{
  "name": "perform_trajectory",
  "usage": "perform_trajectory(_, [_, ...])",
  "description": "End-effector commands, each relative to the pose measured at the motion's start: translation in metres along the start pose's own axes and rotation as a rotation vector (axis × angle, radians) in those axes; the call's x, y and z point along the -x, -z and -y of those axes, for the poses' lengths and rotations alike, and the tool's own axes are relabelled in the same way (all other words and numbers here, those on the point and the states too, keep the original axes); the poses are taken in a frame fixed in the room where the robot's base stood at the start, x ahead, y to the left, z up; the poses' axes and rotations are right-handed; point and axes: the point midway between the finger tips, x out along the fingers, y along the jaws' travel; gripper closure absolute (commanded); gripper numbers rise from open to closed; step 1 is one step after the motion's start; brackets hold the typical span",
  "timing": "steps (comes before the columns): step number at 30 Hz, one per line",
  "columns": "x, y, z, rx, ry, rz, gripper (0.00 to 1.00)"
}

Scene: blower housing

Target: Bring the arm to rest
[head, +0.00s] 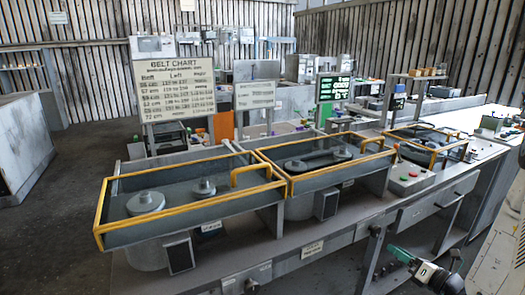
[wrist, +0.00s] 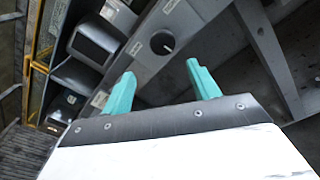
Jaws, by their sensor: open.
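My gripper (wrist: 160,82) shows in the wrist view with its two teal fingers spread apart and nothing between them. The grey front of the bench, with a round dark knob (wrist: 162,43), lies beyond the fingers. In the head view my gripper (head: 412,262) is low at the right, in front of the bench's lower frame. Part of my arm shows along the right edge.
The long grey bench (head: 315,232) carries several yellow-railed trays with round pulleys. A control box with buttons (head: 410,179) stands between two trays. A belt chart board (head: 172,90) and a lit screen (head: 335,89) rise behind. Open floor lies at left.

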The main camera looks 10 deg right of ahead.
Motion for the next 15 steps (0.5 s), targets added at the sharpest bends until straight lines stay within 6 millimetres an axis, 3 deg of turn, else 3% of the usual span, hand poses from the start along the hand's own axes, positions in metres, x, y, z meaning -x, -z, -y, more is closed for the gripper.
perform_trajectory(5, [0.006,0.026,-0.041,0.12,-0.162,-0.153,0.4])
perform_trajectory(15, [0.024,0.031,-0.176,0.612,-0.7,-0.492,0.4])
